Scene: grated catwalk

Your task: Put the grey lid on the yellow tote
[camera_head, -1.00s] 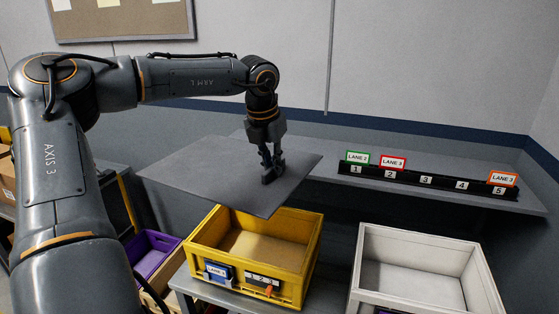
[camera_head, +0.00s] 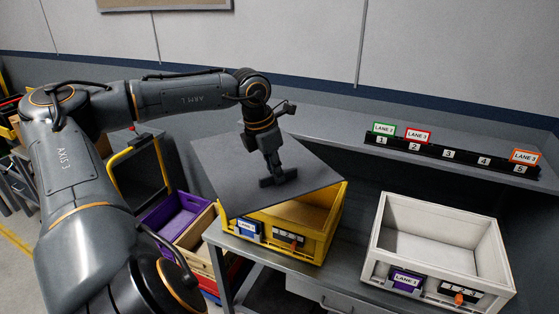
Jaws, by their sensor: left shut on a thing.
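The grey lid (camera_head: 235,177) is a flat dark panel with a handle in its middle. My left gripper (camera_head: 277,178) is shut on that handle and holds the lid over the yellow tote (camera_head: 312,245). The lid is turned relative to the tote and reaches past its left and back sides. The tote stands on the grey bench with its front wall and right part of its opening showing. The lid hides the rest of the opening. I cannot tell whether the lid touches the rim. My right gripper is not in view.
A white tote (camera_head: 440,225) stands to the right on the bench (camera_head: 355,262). A purple bin (camera_head: 172,217) and a tan bin (camera_head: 200,240) sit lower at the left. A black rack (camera_head: 450,155) with lane cards is on the back shelf.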

